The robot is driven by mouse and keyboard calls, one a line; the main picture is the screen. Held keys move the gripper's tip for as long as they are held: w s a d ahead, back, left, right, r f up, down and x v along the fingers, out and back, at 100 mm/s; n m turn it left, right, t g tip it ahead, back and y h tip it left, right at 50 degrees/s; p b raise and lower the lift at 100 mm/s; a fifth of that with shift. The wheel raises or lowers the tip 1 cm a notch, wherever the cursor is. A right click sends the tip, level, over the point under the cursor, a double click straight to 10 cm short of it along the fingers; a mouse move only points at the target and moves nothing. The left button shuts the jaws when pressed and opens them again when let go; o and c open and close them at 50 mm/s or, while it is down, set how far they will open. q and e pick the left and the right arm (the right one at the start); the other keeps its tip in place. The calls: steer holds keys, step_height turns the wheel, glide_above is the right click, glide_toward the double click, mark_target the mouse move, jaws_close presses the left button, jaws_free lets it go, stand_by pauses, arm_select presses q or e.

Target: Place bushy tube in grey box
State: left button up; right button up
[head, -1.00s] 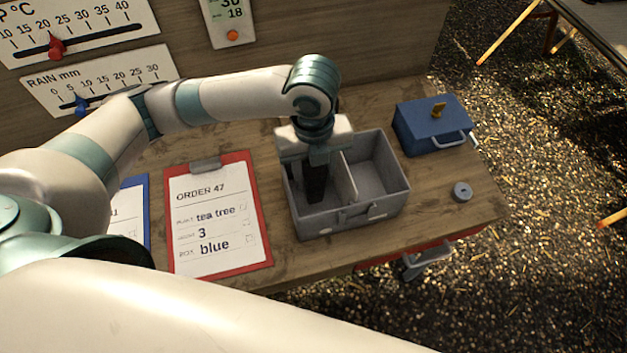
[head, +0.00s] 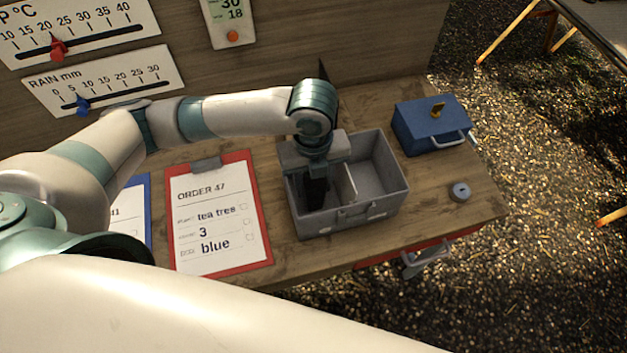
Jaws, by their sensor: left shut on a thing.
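The grey box (head: 347,222) stands open on the wooden bench, split by a divider into a left and a right compartment. My left gripper (head: 316,180) points down into the left compartment. It is shut on a dark upright thing (head: 316,194), taken to be the bushy tube, whose lower part is inside that compartment. The gripper and wrist hide most of it, and I see no foliage clearly. I cannot tell whether it touches the box floor. The right compartment looks empty. My right gripper is not in view.
A closed blue box (head: 430,127) with a yellow latch stands right of the grey box. A small grey round object (head: 459,192) lies near the bench's right edge. A red clipboard (head: 215,264) reading order 47, tea tree, 3, blue lies to the left, beside a blue one (head: 148,215).

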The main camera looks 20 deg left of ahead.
arm_select(q)
steer(key=shift+f, duration=0.15)
steer(key=o, duration=0.9)
step_height(320, 180, up, 12)
steer(key=shift+r+b, duration=0.2)
steer(key=shift+b, duration=0.65)
